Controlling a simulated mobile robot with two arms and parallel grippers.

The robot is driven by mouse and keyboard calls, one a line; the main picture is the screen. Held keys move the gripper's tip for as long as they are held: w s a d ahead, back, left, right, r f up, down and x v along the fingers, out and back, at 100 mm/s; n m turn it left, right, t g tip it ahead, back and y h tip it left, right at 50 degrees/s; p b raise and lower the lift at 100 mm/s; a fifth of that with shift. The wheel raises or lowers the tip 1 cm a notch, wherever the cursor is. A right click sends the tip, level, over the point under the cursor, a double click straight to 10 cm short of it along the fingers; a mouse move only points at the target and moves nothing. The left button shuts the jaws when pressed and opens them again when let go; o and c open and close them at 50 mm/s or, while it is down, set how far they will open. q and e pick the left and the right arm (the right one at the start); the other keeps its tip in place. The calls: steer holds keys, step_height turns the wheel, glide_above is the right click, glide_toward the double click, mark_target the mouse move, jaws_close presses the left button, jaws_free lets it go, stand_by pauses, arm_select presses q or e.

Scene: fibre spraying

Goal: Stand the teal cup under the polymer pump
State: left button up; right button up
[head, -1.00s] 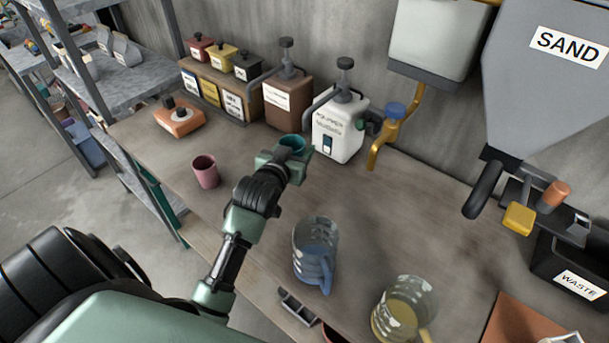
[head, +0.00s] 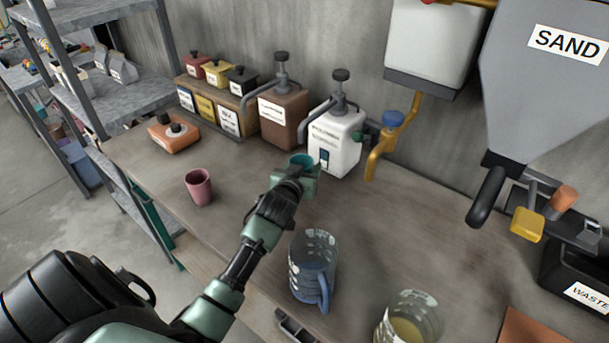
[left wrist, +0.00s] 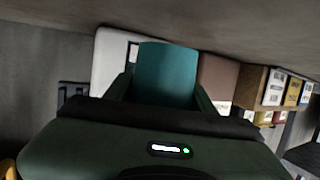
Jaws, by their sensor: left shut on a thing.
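The teal cup (head: 301,161) is upright in my left gripper (head: 295,178), which is shut on it; only its rim and part of its inside show in the head view. In the left wrist view the teal cup (left wrist: 166,76) sits between the fingers. The white pump bottle (head: 335,142), its label seeming to read polymer, stands just behind and right of the cup. Its dark nozzle (head: 309,118) points left and down, above and near the cup. I cannot tell whether the cup is directly below it or touches the table. My right gripper is not in view.
A brown pump bottle (head: 281,119) stands left of the white one. A pink cup (head: 199,187) stands on the table (head: 400,217). A blue jug (head: 313,268) and a clear jug (head: 409,320) stand nearer. A yellow tap (head: 383,147) hangs right of the pump.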

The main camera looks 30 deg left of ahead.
arm_select(q)
steer(key=shift+f, duration=1.4)
